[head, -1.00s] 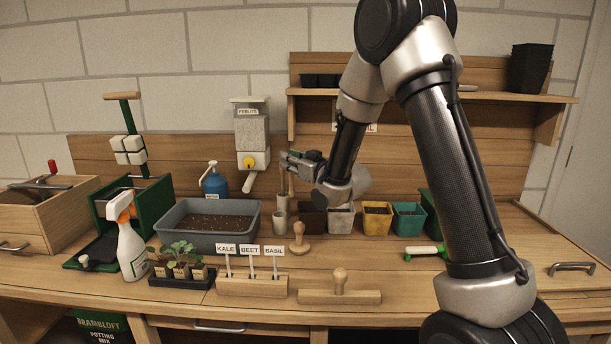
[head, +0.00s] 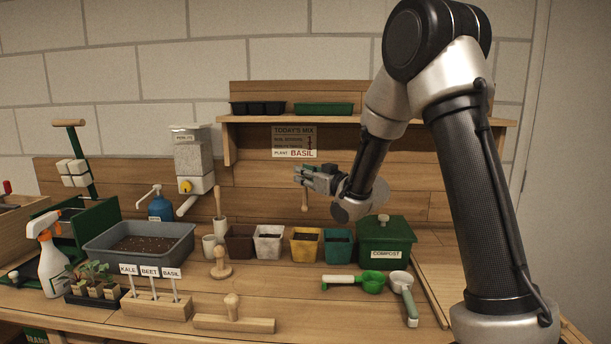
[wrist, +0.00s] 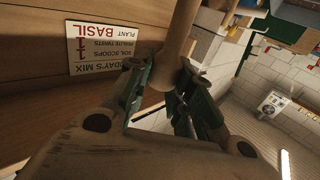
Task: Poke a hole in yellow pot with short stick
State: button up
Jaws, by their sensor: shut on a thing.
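My gripper (head: 303,174) is shut on a wooden stick (head: 304,199), which hangs roughly upright below the fingers. In the wrist view the stick (wrist: 178,30) runs between the two fingertips; its far end is out of frame. The yellow pot (head: 304,249) stands on the bench in a row of pots. The stick's lower tip appears above the yellow pot in the head view, with a clear gap between them. Another wooden stick (head: 218,203) stands in a holder to the left. The soil surface in the yellow pot is hard to make out.
A brown pot (head: 239,246) and white pot (head: 267,246) stand left of the yellow pot, a teal pot (head: 338,249) right. A compost bin (head: 386,243), green scoop (head: 345,281) and white scoop (head: 408,303) are further right. A shelf (head: 370,119) is above.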

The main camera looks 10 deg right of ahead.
aim_at(305, 204)
jog(key=shift+d+f, duration=0.1)
jog(key=shift+f, duration=6.25)
